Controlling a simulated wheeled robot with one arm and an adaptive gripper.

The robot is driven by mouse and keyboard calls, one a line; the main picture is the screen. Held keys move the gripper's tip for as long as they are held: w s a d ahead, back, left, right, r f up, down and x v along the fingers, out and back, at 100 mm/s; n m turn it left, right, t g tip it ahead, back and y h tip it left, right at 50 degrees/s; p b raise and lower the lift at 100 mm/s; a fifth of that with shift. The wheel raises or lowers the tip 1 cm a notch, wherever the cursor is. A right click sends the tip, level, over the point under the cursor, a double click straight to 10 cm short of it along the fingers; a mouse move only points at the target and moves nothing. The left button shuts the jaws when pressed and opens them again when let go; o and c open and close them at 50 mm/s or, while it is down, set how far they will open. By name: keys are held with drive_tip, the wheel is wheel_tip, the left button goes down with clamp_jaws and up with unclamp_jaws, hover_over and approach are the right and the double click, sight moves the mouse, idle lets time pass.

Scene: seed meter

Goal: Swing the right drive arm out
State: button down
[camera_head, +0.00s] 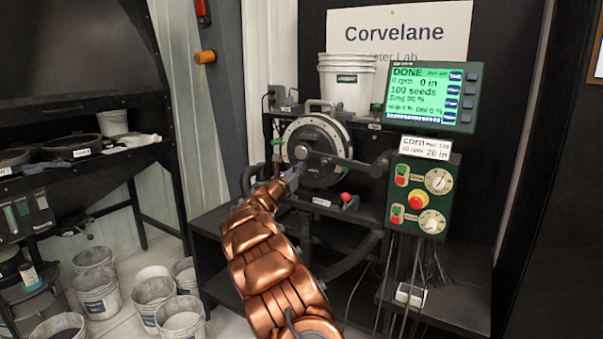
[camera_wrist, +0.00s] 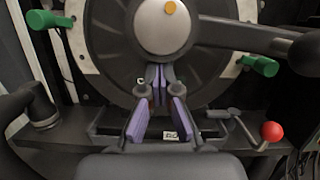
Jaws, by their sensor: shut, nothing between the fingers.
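The seed meter's round disc (camera_head: 317,180) stands upright on the dark bench, with a silver hub (camera_wrist: 166,25) at its centre. The dark drive arm (camera_head: 345,162) runs from the hub to the right, across the front of the disc. It also shows in the wrist view (camera_wrist: 235,36), with its thick dark end (camera_wrist: 305,54) at the right edge. My gripper (camera_head: 293,172) is in front of the disc. In the wrist view my gripper (camera_wrist: 158,88) has purple finger pads, shut and empty, below the hub. The drive arm is above and right of the fingers, apart from them.
Green knobs (camera_wrist: 40,19) (camera_wrist: 262,65) flank the disc. A red-knobbed lever (camera_wrist: 270,131) sits at lower right. A control box (camera_head: 424,192) and a green screen reading DONE (camera_head: 431,95) stand right of the meter. Several buckets (camera_head: 97,291) fill the floor at left.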

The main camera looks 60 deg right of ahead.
drive_tip(key=r+m, duration=0.1)
drive_tip(key=r, duration=0.2)
drive_tip(key=r+m+g+p, duration=0.1)
drive_tip(key=r+m, duration=0.1)
drive_tip(key=r, duration=0.1)
drive_tip(key=r+m, duration=0.2)
drive_tip(key=r, duration=0.1)
drive_tip(key=shift+s+r+g+p, duration=0.3)
drive_tip(key=shift+r+g+p, duration=0.05)
drive_tip(key=shift+g, duration=0.05)
drive_tip(key=s+r+m+g+y, duration=0.2)
drive_tip(key=s+r+m+g, duration=0.1)
drive_tip(key=s+r+m, duration=1.1)
drive_tip(key=s+d+r+b, duration=0.1)
drive_tip(key=s+r, duration=0.2)
drive_tip(key=s, duration=0.1)
drive_tip(key=shift+s+r+m+y, duration=0.3)
drive_tip(key=shift+s+r, duration=0.1)
drive_tip(key=shift+s, duration=0.2)
drive_tip(key=shift+w, duration=0.1)
drive_tip(key=w+a+f+b, duration=0.1)
drive_tip(key=w+a, duration=0.6)
drive_tip(key=a, duration=0.3)
drive_tip(key=shift+f, duration=0.4)
